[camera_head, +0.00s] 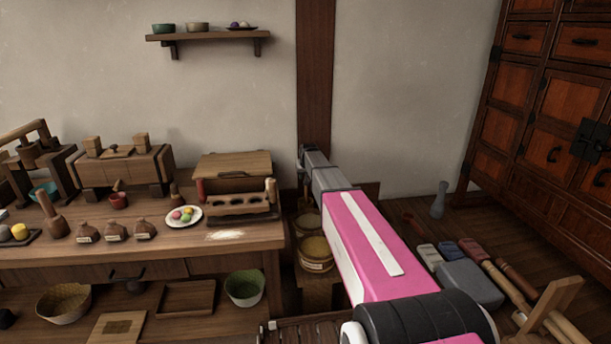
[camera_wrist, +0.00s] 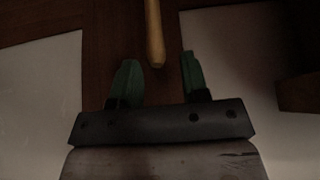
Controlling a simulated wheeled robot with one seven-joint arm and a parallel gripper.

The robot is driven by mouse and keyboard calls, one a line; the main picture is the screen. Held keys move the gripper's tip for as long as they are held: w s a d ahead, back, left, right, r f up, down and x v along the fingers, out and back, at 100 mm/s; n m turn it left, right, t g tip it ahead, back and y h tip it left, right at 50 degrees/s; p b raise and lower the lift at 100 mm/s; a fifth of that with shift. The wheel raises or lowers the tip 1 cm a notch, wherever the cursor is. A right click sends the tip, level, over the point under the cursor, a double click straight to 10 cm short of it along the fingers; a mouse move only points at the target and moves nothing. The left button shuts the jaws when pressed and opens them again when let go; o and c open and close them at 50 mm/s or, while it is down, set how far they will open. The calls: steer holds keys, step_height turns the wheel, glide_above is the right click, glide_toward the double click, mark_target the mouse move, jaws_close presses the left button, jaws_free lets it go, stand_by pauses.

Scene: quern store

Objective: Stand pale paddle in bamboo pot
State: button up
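My gripper (camera_wrist: 160,77) shows two green fingertips set apart in the wrist view. A pale wooden handle (camera_wrist: 154,35) with a rounded end reaches down between them from the top edge, with gaps on both sides. Its other end is out of frame, so I cannot tell whether it is the pale paddle. In the head view my arm stretches toward the dark post, and its far end hides most of the gripper. I cannot make out a bamboo pot for sure in either view.
A wooden bench (camera_head: 225,240) at left holds mills, jars, a plate of coloured balls (camera_head: 184,215) and a lidded box (camera_head: 236,167). Round tubs (camera_head: 316,266) stand beside my arm. Tools and a grey block (camera_head: 470,284) lie on the floor at right, before a cabinet (camera_head: 545,105).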

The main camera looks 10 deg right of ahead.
steer(key=v, duration=1.1)
steer(key=shift+f, duration=0.1)
stand_by(0.6)
steer(key=s+f+g, duration=0.2)
steer(key=s+f, duration=0.3)
steer(key=s, duration=0.8)
steer(key=s+f+g, duration=0.2)
steer(key=s+f, duration=0.4)
steer(key=s, duration=0.7)
steer(key=s+f+g, duration=0.2)
steer(key=s+f, duration=0.4)
steer(key=s, duration=0.7)
steer(key=shift+s+f, duration=0.25)
steer(key=shift+s, duration=0.15)
steer(key=shift+a, duration=0.1)
